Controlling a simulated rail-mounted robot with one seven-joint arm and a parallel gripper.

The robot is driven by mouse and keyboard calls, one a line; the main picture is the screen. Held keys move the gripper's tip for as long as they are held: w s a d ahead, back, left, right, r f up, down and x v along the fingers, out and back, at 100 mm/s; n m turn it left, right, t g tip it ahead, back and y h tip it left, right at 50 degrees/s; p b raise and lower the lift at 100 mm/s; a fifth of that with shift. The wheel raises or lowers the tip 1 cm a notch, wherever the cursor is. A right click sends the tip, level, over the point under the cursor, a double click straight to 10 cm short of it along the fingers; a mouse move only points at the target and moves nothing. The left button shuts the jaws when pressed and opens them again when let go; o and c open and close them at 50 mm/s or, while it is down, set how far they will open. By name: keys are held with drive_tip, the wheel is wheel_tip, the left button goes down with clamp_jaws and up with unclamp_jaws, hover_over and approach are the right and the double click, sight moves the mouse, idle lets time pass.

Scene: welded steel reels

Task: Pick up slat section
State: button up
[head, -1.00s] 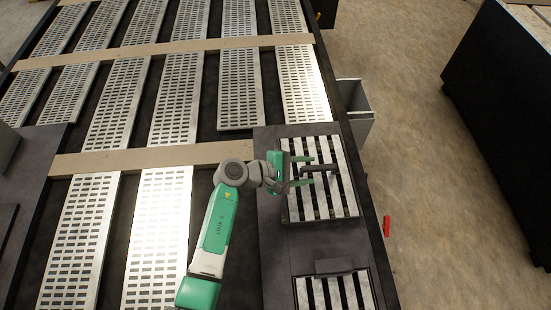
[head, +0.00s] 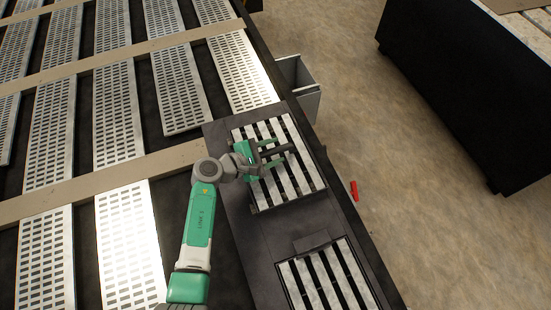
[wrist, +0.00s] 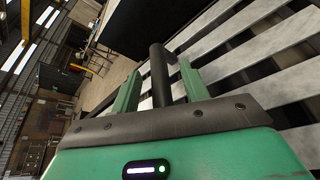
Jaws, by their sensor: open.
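The slat section (head: 304,170) is a panel of pale grey parallel slats with dark gaps, lying on the dark platform. A dark bar handle (head: 280,149) stands over its middle. My gripper (head: 275,156) is over the slat section at the handle. In the wrist view, my gripper (wrist: 160,68) has its two green fingers apart, with the round dark handle (wrist: 159,75) between them. A gap shows beside the handle, and I see no grip on it. Slats of the section (wrist: 250,42) fill the right side of the wrist view.
A second slatted panel (head: 330,280) with a dark block at its edge is nearer on the platform (head: 265,232). Long perforated metal strips (head: 120,110) and beige crossbars lie left. A grey bin (head: 300,85) and a red object (head: 354,190) are right, beside open floor.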

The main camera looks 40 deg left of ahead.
clamp_jaws()
idle(1.3)
drive_tip(key=shift+r, duration=0.2)
